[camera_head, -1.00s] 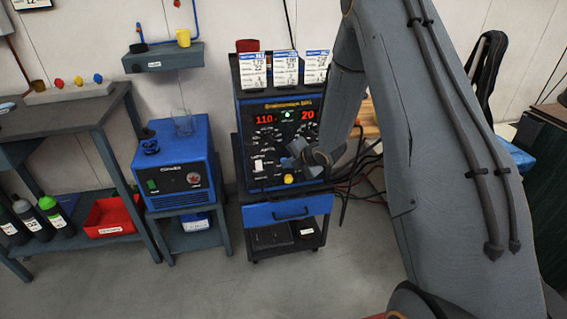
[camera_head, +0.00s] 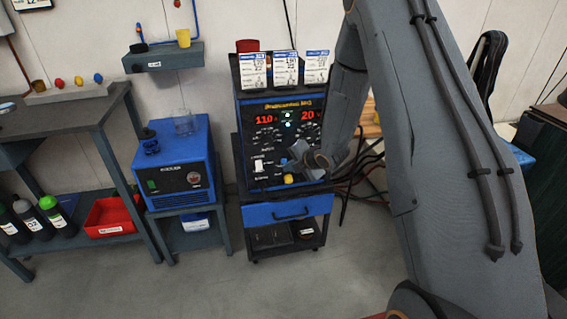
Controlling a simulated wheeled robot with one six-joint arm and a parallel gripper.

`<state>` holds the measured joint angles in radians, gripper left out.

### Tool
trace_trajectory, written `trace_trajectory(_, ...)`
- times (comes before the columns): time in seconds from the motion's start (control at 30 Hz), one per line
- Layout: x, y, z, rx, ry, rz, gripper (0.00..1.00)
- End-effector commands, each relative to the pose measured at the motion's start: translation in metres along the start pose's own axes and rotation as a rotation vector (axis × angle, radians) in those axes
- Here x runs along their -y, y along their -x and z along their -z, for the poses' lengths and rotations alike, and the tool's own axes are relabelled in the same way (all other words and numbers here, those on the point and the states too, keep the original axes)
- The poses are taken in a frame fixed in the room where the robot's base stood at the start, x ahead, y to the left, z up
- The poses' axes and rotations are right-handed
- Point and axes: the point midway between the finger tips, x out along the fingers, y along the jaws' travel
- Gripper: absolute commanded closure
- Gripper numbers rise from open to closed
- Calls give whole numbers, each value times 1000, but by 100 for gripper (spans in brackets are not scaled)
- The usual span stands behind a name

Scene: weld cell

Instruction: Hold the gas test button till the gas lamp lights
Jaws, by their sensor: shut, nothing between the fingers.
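The blue welding machine (camera_head: 243,130) stands on a cart, its black front panel facing me with red readouts "110" and "20". Between the readouts are two small lit lamps, an upper green-white one (camera_head: 287,115) and a lower cyan one (camera_head: 288,125). I cannot read their labels. My gripper (camera_head: 290,163) is shut and empty, its tip at the lower middle of the panel. The gas test button is not visible and seems hidden behind the gripper; I cannot see the contact itself. A white switch (camera_head: 259,166) is left of the gripper and a yellow knob (camera_head: 289,179) just below.
Cards (camera_head: 285,69) stand on top of the machine. A blue cooler unit (camera_head: 167,179) stands to the left, beside a grey bench (camera_head: 66,113) with a red bin (camera_head: 107,215) below. Dark cables (camera_head: 362,170) hang at the right. The floor in front is clear.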

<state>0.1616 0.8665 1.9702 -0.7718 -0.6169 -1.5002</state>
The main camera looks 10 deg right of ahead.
Motion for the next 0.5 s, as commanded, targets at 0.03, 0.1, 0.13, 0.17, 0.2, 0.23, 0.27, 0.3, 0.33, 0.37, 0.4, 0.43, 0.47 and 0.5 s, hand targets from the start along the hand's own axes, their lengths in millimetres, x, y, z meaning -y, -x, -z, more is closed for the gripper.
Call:
trace_trajectory(0.03, 0, 0, 0, 0, 0, 0, 100)
trace_trajectory(0.1, 1, 2, 1, 0, 0, 0, 100)
trace_trajectory(0.13, 2, 3, 2, 0, 0, 0, 100)
trace_trajectory(0.17, 3, 4, 3, -1, 0, 0, 100)
trace_trajectory(0.2, 5, 7, 5, -1, 0, 0, 100)
trace_trajectory(0.23, 6, 9, 7, -2, 0, 0, 100)
trace_trajectory(0.27, 8, 11, 8, -2, -1, 1, 100)
trace_trajectory(0.3, 10, 13, 10, -1, -1, 1, 100)
trace_trajectory(0.33, 11, 15, 11, -1, 0, 1, 100)
trace_trajectory(0.37, 13, 17, 13, -1, -1, 2, 100)
trace_trajectory(0.4, 14, 20, 14, -1, -1, 1, 100)
trace_trajectory(0.43, 16, 22, 16, -1, -1, 0, 100)
trace_trajectory(0.47, 17, 23, 17, -1, -1, 0, 100)
trace_trajectory(0.5, 19, 26, 19, -2, 0, 1, 100)
